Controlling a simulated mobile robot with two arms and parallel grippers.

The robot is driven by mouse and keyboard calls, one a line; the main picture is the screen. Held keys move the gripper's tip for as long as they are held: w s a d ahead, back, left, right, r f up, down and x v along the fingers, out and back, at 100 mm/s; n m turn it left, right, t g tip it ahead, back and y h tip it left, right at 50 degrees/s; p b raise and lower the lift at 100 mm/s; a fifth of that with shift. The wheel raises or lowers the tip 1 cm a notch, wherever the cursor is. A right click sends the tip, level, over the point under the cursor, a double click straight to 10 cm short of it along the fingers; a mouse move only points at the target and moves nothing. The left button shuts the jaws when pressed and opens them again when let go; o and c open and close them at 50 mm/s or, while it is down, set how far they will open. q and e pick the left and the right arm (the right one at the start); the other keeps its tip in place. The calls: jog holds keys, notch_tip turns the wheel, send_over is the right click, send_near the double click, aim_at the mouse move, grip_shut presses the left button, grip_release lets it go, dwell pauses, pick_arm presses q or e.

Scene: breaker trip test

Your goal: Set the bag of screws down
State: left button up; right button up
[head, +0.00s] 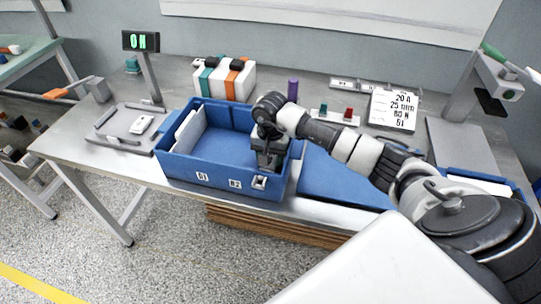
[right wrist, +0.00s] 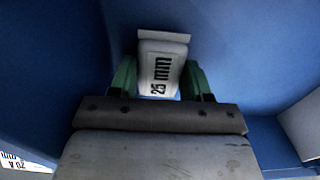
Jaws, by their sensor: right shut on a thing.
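A small white bag of screws (right wrist: 160,68) marked "25 mm" shows in the right wrist view between the two green fingers of my right gripper (right wrist: 158,82). The gripper is shut on it. In the head view my right gripper (head: 268,160) points down into the right part of the blue bin (head: 195,172), near its front wall marked "B1" and "B2". Blue surfaces surround the bag in the wrist view. I cannot tell whether the bag touches the bin floor. My left gripper is not in view.
A white card (head: 393,108) reading "20 A, 25 mm, 60 N, B1" stands at the back right. A white panel (head: 188,132) stands in the bin's left part. A display (head: 141,41) reads "ON" at left. A blue mat (head: 340,182) lies right of the bin.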

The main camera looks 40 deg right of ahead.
jog(key=o, duration=1)
jog(key=shift+f, duration=0.1)
jog(key=shift+c, duration=0.2)
jog(key=shift+r, duration=0.3)
notch_tip(320, 180, up, 12)
jog(key=b, duration=0.1)
jog(key=shift+f, duration=0.15)
